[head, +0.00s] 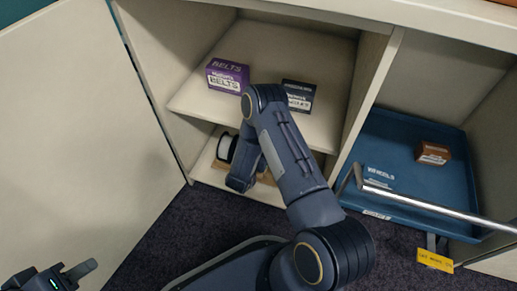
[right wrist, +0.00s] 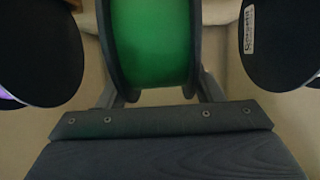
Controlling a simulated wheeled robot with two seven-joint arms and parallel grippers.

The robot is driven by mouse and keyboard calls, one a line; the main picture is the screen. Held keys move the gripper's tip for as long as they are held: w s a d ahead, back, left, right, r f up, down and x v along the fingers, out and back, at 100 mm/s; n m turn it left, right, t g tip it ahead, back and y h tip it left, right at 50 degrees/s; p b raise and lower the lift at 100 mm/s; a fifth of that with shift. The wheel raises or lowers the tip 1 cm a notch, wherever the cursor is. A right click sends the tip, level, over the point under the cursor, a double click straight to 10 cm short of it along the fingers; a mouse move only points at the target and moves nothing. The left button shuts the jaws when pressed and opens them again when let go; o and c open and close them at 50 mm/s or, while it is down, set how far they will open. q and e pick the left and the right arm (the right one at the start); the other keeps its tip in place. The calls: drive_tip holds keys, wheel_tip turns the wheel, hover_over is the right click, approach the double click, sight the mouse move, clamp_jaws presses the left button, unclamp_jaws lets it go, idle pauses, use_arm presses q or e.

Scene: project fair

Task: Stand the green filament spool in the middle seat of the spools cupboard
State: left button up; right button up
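The green filament spool (right wrist: 152,40) shows in the right wrist view, upright, with green winding between dark flanges. My right gripper (right wrist: 160,95) has a finger beside each flange and appears shut on it. In the head view my right arm reaches into the lower level of the cupboard (head: 262,193) and hides that gripper and the green spool. Dark round spools stand left (right wrist: 40,50) and right (right wrist: 280,42) of it, apart from it. A black and white spool (head: 227,148) shows in the lower level in the head view. My left gripper (head: 72,274) is empty, apparently open, at bottom left.
A purple belts box (head: 228,76) and a dark box (head: 298,95) sit on the shelf above. At right, a blue tray (head: 410,188) holds a brown box (head: 433,152) and a wheels box (head: 376,177). A metal handle bar (head: 435,210) crosses its front. A pale door panel (head: 75,130) stands at left.

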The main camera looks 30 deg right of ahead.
drive_tip(key=shift+o, duration=0.7)
drive_tip(key=shift+a+r, duration=0.1)
drive_tip(key=shift+r, duration=0.15)
drive_tip(key=p+v, duration=0.5)
drive_tip(key=v, duration=0.7)
drive_tip(key=shift+f, duration=0.15)
